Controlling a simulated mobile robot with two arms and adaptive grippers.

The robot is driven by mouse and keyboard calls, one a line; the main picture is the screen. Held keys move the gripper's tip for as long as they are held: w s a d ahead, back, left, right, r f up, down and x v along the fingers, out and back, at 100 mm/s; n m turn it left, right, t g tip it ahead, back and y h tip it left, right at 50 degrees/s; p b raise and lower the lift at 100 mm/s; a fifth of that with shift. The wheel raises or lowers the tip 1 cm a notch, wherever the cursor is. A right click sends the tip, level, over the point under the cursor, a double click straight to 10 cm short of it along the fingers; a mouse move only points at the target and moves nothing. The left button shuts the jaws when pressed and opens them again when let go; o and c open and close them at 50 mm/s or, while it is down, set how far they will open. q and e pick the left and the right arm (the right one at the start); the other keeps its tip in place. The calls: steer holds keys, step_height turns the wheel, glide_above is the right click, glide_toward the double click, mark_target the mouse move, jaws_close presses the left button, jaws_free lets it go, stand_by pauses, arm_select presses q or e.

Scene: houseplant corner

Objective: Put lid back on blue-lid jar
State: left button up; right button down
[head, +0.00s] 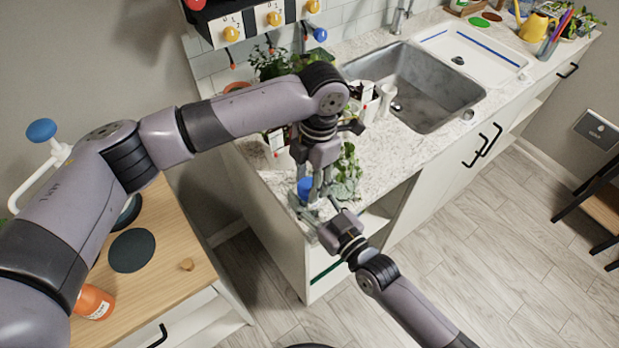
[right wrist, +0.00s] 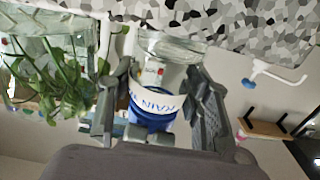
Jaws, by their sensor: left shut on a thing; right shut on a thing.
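The blue lid (head: 305,187) shows at the front left corner of the counter, at the fingers of my left gripper (head: 316,184), which points down and is shut on it. My right gripper (head: 322,211) reaches in from the lower right, shut on the jar. In the right wrist view, which looks upside down, the glass jar (right wrist: 172,75) with a white lettered label sits between the fingers of my right gripper (right wrist: 165,100). The blue lid (right wrist: 152,115) shows right against the label band. Whether the lid is seated or just above the rim I cannot tell.
Leafy plants (head: 347,172) stand on the counter beside the grippers. A sink (head: 425,85) lies farther back right. A wooden-topped cabinet (head: 165,235) with an orange bottle (head: 94,302) stands at the left.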

arm_select(q)
steer(key=shift+m, duration=0.3)
steer(key=o, duration=0.7)
steer(key=shift+r, duration=0.1)
steer(key=shift+r, duration=2.2)
steer(key=shift+c, duration=0.5)
